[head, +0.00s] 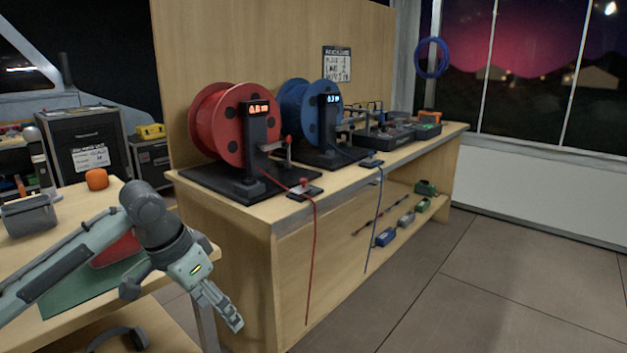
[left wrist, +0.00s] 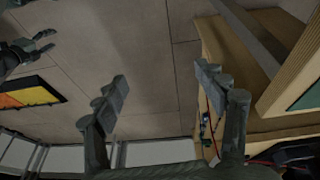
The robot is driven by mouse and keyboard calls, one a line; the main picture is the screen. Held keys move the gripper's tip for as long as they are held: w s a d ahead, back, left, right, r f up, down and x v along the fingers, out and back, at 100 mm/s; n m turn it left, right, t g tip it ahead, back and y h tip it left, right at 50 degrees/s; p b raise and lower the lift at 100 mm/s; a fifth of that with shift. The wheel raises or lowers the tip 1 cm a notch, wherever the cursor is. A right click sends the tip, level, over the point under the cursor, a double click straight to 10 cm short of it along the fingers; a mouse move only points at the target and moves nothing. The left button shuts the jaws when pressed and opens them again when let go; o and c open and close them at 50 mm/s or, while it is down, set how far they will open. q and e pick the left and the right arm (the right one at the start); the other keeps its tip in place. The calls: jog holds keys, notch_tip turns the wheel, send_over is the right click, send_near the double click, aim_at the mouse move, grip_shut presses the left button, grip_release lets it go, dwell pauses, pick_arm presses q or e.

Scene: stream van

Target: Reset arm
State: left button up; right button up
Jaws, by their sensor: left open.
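My left arm comes in from the left over the near table in the head view. My left gripper (head: 224,308) points down and to the right, beside the long bench and past the table's edge. In the left wrist view the two fingers of this gripper (left wrist: 164,88) stand wide apart, with nothing between them and the floor below. A dark gripper (left wrist: 42,43), apparently my right one, shows small at the upper left of the left wrist view. Its jaw state is unclear. It is not in the head view.
The bench (head: 262,211) bears a red spool (head: 214,125) and a blue spool (head: 296,110) on stands, with cables hanging over its front. The near table (head: 52,238) holds an orange object (head: 96,179). Open floor (head: 440,290) lies at right.

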pick_arm(q)
jog(key=s+f+n+t, duration=0.1)
jog(key=s+f+n, duration=0.1)
jog(key=f, duration=1.1)
jog(key=s+f+n+t, duration=0.1)
jog(key=s+f+n, duration=0.15)
jog(key=f, duration=1.05)
jog(key=s+a+f+y, duration=0.1)
jog(key=s+a+f, duration=0.2)
jog(key=s+f, duration=0.2)
jog(key=s+a+f+n+g+y, duration=0.1)
jog(key=s+a+f, duration=0.2)
jog(key=s+f, duration=0.3)
jog(key=s+a+f+y, duration=0.1)
jog(key=s+a+f, duration=0.2)
jog(key=s+f, duration=0.2)
jog(key=s, duration=0.3)
jog(key=shift+s+a+f+g+y, duration=0.2)
jog(key=shift+s+a+g+y, duration=0.05)
jog(key=shift+g+y, duration=0.15)
jog(key=shift+n, duration=0.25)
